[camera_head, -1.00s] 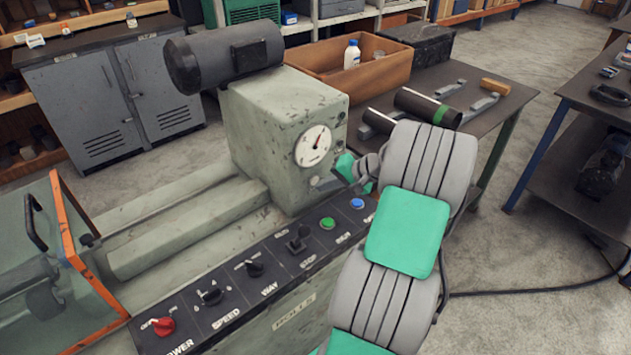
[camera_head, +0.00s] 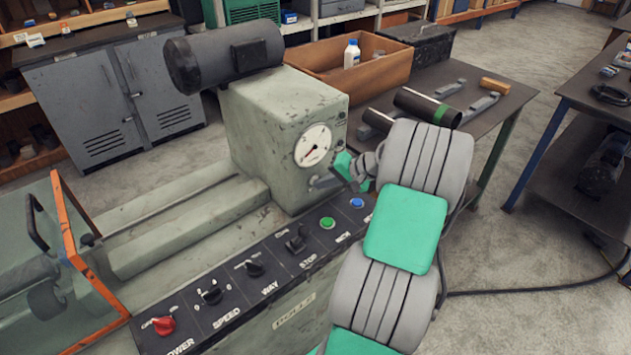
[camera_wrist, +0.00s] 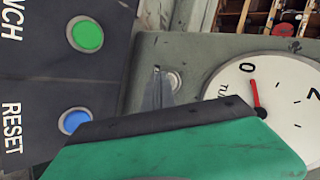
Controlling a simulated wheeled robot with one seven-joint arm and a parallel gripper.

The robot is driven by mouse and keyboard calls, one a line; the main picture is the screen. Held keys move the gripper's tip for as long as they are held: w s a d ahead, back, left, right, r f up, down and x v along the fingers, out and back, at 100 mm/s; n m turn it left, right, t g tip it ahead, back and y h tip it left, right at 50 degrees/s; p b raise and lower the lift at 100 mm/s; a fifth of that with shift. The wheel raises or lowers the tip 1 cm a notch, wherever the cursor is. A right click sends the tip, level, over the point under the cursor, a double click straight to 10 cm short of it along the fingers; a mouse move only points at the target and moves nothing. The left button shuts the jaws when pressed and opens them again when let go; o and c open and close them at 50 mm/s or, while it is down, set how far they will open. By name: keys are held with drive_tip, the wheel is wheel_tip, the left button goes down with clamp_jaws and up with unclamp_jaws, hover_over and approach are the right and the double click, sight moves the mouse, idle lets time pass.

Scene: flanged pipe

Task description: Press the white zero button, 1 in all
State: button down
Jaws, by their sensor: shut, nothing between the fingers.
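The white zero button (camera_wrist: 175,82) is a small round pale disc on the grey-green machine housing, beside the dial, in the wrist view. My gripper (camera_wrist: 157,72) is shut and empty; its narrow grey tip lies right beside the button and partly overlaps it in the picture. I cannot tell whether they touch. In the head view my gripper (camera_head: 318,184) reaches the housing just below the dial and hides the button. The white dial (camera_head: 313,146) has a red needle; in the wrist view the needle points close to the 0.
The black control panel (camera_head: 232,287) below carries a green button (camera_head: 327,223), a blue button (camera_head: 357,203), several black switches and a red knob (camera_head: 163,325). A dark motor cylinder (camera_head: 225,55) tops the housing. A bench with a wooden box (camera_head: 340,70) stands behind.

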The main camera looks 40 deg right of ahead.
drive_tip(key=shift+s, duration=0.8)
drive_tip(key=shift+s+p, duration=0.6)
drive_tip(key=shift+s, duration=1.9)
